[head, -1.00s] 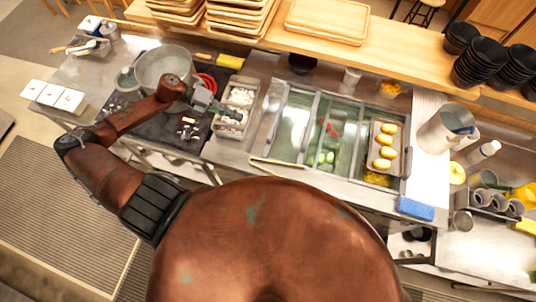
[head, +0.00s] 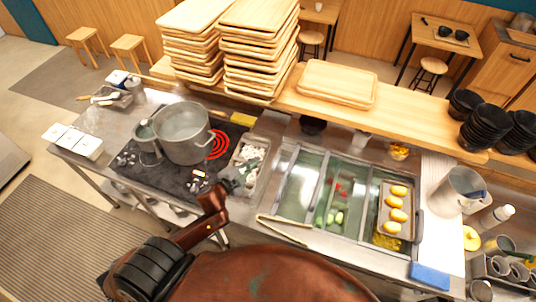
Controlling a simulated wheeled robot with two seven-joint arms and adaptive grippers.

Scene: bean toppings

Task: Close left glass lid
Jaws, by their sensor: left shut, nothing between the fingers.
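The topping station is a metal-framed unit in the counter, with glass lids. The left glass lid (head: 302,181) lies over its left section as a clear greenish pane in a metal frame; how far it is closed I cannot tell. In the middle section, green and red pieces (head: 335,217) show. My left gripper (head: 246,172) is shut and empty, left of the station, over the front part of a white-filled container (head: 248,154). Whether it touches the container is unclear. My right gripper is out of view.
A tray of yellow items (head: 382,218) sits on the station's right side. A large pot (head: 184,134) stands on the stove at left. Tongs (head: 282,231) lie at the station's front edge. Stacked wooden trays (head: 258,50) stand on the shelf behind. A blue sponge (head: 430,275) lies at front right.

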